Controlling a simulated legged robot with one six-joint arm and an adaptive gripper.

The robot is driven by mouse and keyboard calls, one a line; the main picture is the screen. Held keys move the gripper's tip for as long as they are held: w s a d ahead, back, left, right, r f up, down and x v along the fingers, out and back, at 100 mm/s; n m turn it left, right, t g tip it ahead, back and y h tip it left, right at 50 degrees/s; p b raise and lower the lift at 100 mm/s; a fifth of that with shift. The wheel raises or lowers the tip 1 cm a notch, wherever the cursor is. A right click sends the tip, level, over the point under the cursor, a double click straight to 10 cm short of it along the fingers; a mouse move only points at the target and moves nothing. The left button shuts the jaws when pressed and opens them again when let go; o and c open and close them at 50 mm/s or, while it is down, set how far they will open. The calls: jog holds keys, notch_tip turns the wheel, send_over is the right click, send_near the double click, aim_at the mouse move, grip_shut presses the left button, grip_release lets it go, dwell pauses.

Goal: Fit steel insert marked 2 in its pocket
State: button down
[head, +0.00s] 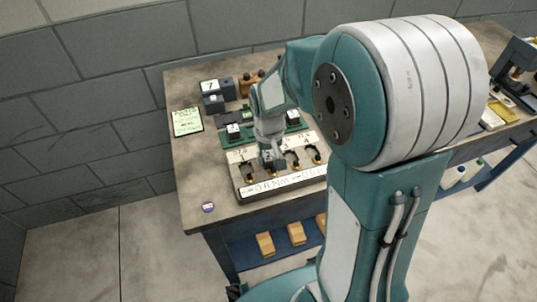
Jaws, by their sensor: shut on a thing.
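My gripper (272,162) points down over the pale pocket plate (236,182) at the table's front. It is shut on a small piece, probably a steel insert, largely hidden by the fingers; its mark cannot be read. Dark pockets show beside the gripper, one to the left (249,173) and two to the right. I cannot tell whether the held piece touches the plate. Behind the plate, a green rack (226,143) holds a dark insert with a white top (233,130) on the left and another (293,117) on the right. My arm hides part of the plate and rack.
Dark blocks, one marked 7 (210,86), stand at the back left. The left of the table (190,165) is mostly clear. Wooden blocks (265,244) sit on the lower shelf.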

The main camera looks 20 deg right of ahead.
jog(key=shift+f, duration=0.2)
dwell(0.3)
jog(key=shift+c, duration=1)
grip_release()
jog(key=shift+o, duration=1)
jog(key=shift+r, duration=3.75)
jog(key=shift+r, duration=0.1)
